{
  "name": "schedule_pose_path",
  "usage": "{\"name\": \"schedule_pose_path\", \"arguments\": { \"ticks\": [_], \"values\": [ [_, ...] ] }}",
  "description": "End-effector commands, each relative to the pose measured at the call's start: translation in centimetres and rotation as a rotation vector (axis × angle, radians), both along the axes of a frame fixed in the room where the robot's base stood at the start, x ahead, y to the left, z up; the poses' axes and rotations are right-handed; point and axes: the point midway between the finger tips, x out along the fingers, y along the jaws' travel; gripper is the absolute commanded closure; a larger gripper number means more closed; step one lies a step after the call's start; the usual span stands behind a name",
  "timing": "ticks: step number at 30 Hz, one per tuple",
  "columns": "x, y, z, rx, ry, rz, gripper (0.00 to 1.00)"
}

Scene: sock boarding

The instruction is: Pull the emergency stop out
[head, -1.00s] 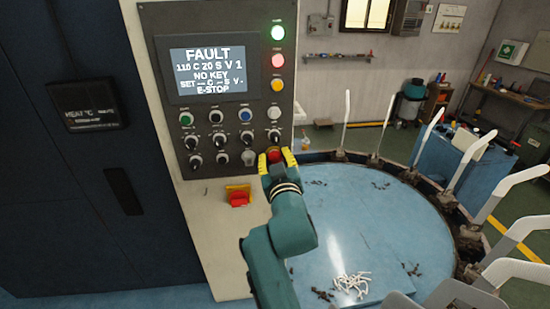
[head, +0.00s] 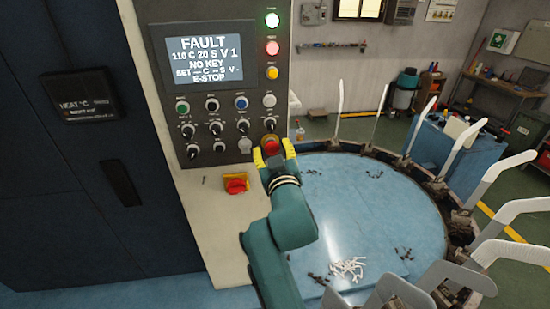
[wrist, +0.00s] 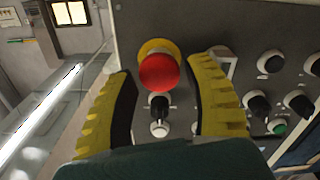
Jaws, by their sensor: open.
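The emergency stop is a red mushroom button on a yellow collar, at the lower right corner of the grey control panel; it shows in the head view (head: 270,144) and in the wrist view (wrist: 159,72). My gripper (head: 272,155) is open in front of it. In the wrist view my two yellow ribbed fingers (wrist: 163,100) stand apart, one on each side of the button, with gaps between them and it. I cannot tell how deep the tips reach. The panel screen (head: 205,60) reads FAULT, NO KEY and E-STOP.
Several knobs (head: 215,128) sit left of the button. A red switch on a yellow plate (head: 236,184) is on the cream cabinet below. A round blue table (head: 370,215) with upright white boards (head: 495,177) around its rim stands to the right.

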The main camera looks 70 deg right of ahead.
Motion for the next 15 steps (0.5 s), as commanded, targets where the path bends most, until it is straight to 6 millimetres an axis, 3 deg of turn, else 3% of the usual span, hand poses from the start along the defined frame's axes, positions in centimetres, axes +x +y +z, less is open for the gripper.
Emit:
{"name": "schedule_pose_path", "arguments": {
  "ticks": [9,15],
  "values": [
    [-3.6,6.5,-0.1,0.0,0.0,0.003,0.48],
    [-5.3,9.4,0.0,-0.001,0.0,0.001,0.48]
  ]
}}
